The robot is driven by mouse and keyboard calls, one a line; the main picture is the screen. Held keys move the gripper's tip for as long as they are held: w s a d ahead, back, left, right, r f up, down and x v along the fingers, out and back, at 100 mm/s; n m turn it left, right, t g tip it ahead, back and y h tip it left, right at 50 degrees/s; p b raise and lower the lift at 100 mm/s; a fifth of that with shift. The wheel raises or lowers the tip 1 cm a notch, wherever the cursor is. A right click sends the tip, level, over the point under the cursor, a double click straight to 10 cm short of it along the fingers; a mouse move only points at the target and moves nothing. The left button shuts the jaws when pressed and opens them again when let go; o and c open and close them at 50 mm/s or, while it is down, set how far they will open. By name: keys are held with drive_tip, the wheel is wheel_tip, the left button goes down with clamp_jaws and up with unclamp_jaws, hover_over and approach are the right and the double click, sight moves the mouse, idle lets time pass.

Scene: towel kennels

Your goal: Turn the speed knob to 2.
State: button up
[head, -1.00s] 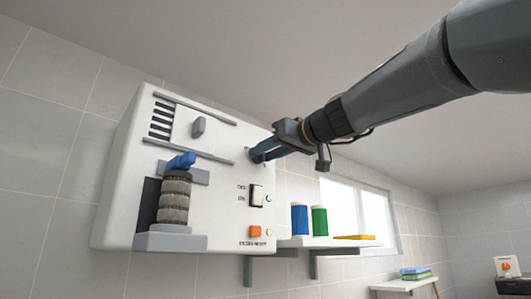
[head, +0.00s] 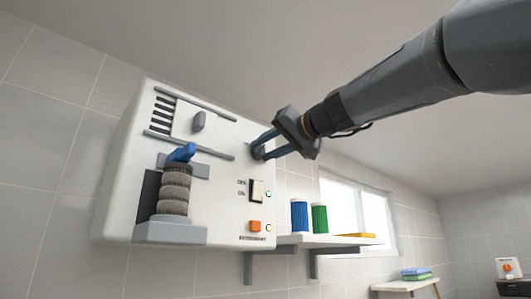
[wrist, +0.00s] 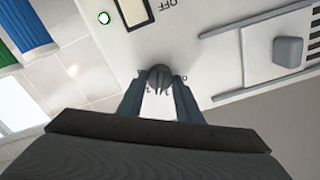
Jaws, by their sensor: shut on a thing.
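The speed knob is a small dark grey knob (wrist: 159,78) near the upper right of the white wall-mounted machine (head: 205,215). My gripper (head: 258,149) is at the machine's front face with its blue-grey fingers on either side of the knob. In the wrist view my gripper (wrist: 157,92) is shut on the knob, one finger at each side. Small marks show around the knob, but they are too small and partly hidden to read. The knob's setting cannot be told.
Below the knob are a rocker switch (head: 256,190) with a green light and an orange button (head: 254,226). A grey slider (head: 198,122) and brush rollers (head: 174,190) are to the left. A shelf (head: 310,241) with blue (head: 299,216) and green (head: 320,219) rolls stands at right.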

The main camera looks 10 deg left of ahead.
drive_tip(key=m, duration=0.6)
idle(0.6)
drive_tip(key=o, duration=1)
drive_tip(key=shift+o, duration=0.2)
drive_tip(key=b+v, duration=0.3)
drive_tip(key=v, duration=0.5)
